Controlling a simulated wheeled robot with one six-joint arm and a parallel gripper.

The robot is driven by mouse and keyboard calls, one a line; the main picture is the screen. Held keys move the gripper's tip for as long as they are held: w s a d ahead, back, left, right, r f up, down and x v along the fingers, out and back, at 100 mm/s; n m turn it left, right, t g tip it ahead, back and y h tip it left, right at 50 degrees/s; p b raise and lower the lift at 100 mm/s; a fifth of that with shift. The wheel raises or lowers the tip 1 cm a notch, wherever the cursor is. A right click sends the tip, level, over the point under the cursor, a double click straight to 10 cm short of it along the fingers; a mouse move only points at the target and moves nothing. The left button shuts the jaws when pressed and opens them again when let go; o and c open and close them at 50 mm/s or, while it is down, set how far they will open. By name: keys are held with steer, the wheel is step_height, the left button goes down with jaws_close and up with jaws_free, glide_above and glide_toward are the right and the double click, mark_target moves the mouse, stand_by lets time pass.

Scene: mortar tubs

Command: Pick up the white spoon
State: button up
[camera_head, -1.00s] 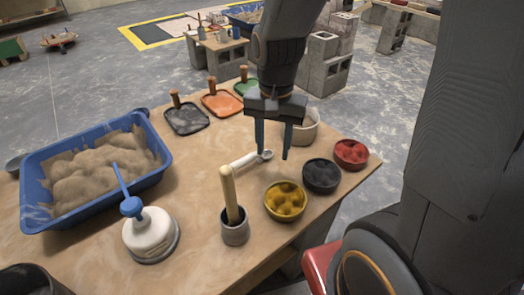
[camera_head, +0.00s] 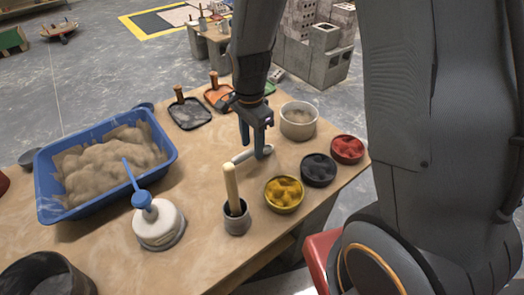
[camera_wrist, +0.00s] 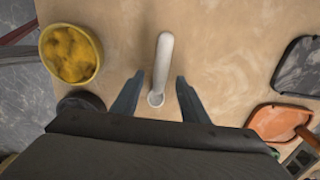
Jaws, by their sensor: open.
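The white spoon (camera_wrist: 163,62) lies on the wooden table. In the wrist view its handle points away from my gripper and its small bowl end lies between the two fingers. My gripper (camera_wrist: 156,97) is open, with one finger on each side of the spoon and a gap to each. In the head view my gripper (camera_head: 254,150) is over the spoon (camera_head: 243,155) and hides part of it. I cannot tell how far the fingertips are above the table.
Bowls of yellow (camera_head: 284,194), black (camera_head: 319,170) and red (camera_head: 347,149) powder stand to the right. A pale tub (camera_head: 298,121) is behind.

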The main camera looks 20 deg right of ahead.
mark_target(252, 149)
steer(key=shift+f, duration=1.55)
steer(key=shift+c, duration=0.2)
jaws_close()
